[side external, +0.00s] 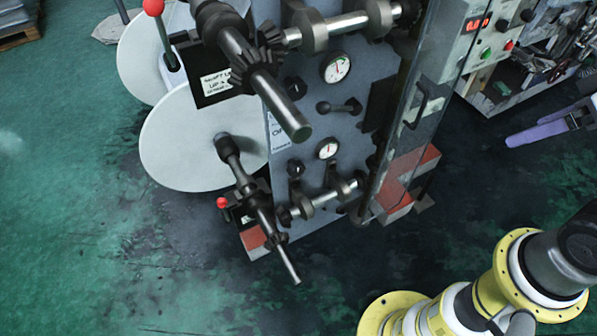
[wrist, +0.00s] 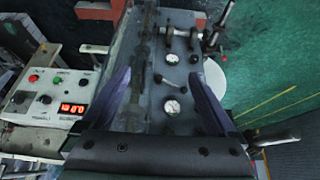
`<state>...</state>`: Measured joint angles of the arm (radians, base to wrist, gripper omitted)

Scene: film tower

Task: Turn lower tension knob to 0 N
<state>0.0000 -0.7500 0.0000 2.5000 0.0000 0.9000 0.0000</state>
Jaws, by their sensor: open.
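The lower tension knob (side external: 295,168) is a small dark knob on the grey face of the film tower (side external: 310,120), beside the lower dial gauge (side external: 327,149). The gauge also shows in the wrist view (wrist: 172,58); its reading is too small to tell. My gripper (wrist: 160,76) is open and empty, its two purple fingers spread, facing the panel in the wrist view.
An upper gauge (side external: 336,67), an upper knob (side external: 294,88) and a lever handle (side external: 340,107) sit higher on the panel. Dark shafts (side external: 280,105) and white discs (side external: 195,135) stick out at left. A control box (wrist: 45,95) has a red display. Green floor lies around.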

